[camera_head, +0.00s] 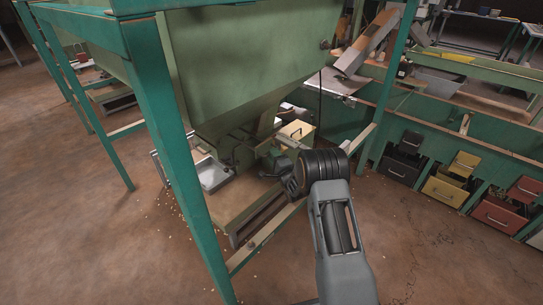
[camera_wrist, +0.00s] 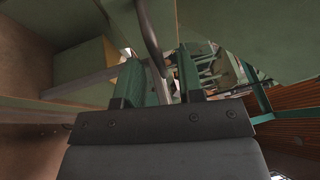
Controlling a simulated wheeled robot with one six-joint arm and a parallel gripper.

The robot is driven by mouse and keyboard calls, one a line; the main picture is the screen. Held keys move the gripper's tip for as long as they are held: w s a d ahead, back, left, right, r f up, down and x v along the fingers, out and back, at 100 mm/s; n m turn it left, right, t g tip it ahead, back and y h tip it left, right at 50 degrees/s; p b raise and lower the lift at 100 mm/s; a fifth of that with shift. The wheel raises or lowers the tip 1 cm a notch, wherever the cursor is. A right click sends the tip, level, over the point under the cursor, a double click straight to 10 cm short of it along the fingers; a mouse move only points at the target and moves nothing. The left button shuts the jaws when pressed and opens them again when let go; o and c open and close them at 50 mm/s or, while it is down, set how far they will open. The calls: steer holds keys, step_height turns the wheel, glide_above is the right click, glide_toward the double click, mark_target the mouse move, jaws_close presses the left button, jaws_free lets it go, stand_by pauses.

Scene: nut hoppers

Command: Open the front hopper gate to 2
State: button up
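The front hopper (camera_head: 235,60) is a large green funnel on teal legs in the head view. Its narrow outlet with the gate parts (camera_head: 232,152) is below, small and partly dark. My gripper (camera_head: 272,165) is at this outlet, to its right, and is partly hidden by my wrist. In the wrist view my gripper (camera_wrist: 160,72) has its two teal fingers apart. A dark curved bar (camera_wrist: 149,35), seemingly the gate handle, comes down from above between the fingers, closer to the left one. I cannot tell whether it touches. No gate scale or number is readable.
A teal frame leg (camera_head: 175,140) stands left of the outlet, and a low rail (camera_head: 265,232) runs beneath my arm. A metal tray (camera_head: 212,175) and a yellowish box (camera_head: 296,132) sit near the outlet. Coloured bins (camera_head: 447,187) line the right. Open floor lies at front right.

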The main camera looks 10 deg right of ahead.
steer(key=shift+x, duration=1.1)
jaws_close()
